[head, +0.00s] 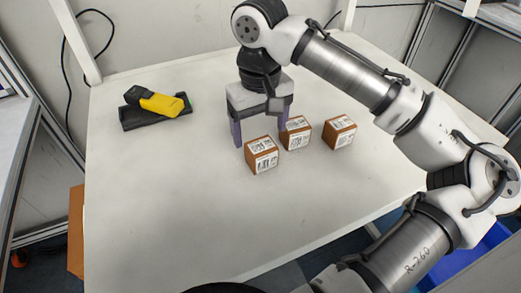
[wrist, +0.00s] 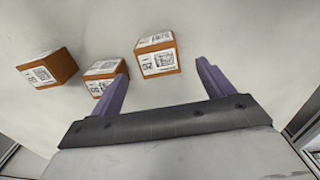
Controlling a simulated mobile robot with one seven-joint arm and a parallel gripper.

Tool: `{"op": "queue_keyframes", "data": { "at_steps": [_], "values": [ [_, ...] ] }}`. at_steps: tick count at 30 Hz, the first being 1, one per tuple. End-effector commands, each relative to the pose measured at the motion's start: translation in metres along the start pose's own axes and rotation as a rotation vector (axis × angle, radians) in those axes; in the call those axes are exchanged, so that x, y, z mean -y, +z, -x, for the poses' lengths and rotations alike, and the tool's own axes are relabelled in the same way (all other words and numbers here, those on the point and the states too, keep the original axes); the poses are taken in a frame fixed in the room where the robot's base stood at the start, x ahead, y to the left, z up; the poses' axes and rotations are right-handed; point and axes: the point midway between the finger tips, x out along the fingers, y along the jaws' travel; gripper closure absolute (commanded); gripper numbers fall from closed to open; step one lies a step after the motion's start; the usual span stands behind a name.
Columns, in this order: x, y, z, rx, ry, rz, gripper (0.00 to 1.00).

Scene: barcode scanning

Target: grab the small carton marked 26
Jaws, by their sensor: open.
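Three small brown cartons with white labels stand on the white table. The nearest carton (head: 261,155) shows at the right in the wrist view (wrist: 157,55); its blurred, turned marking may be 26, but I cannot read it surely. The middle carton (head: 296,134) is partly behind my finger in the wrist view (wrist: 102,76). The third carton (head: 340,132) is at the left in the wrist view (wrist: 47,68). My gripper (head: 263,128) is open and empty, fingers pointing down, behind the nearest carton. In the wrist view, that carton lies beyond the gap between the fingertips (wrist: 160,72).
A yellow and black scanner (head: 160,102) rests on a black stand (head: 135,118) at the table's back left. The middle carton is close beside one finger. The front and left of the white table (head: 150,210) are clear.

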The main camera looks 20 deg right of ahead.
Motion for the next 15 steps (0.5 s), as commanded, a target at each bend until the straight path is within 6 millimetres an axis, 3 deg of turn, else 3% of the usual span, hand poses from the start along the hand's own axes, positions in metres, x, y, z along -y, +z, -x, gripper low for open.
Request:
{"op": "queue_keyframes", "data": {
  "at_steps": [15],
  "values": [
    [-0.003,0.003,-0.056,0.001,0.001,0.001,0.2]
  ]
}}
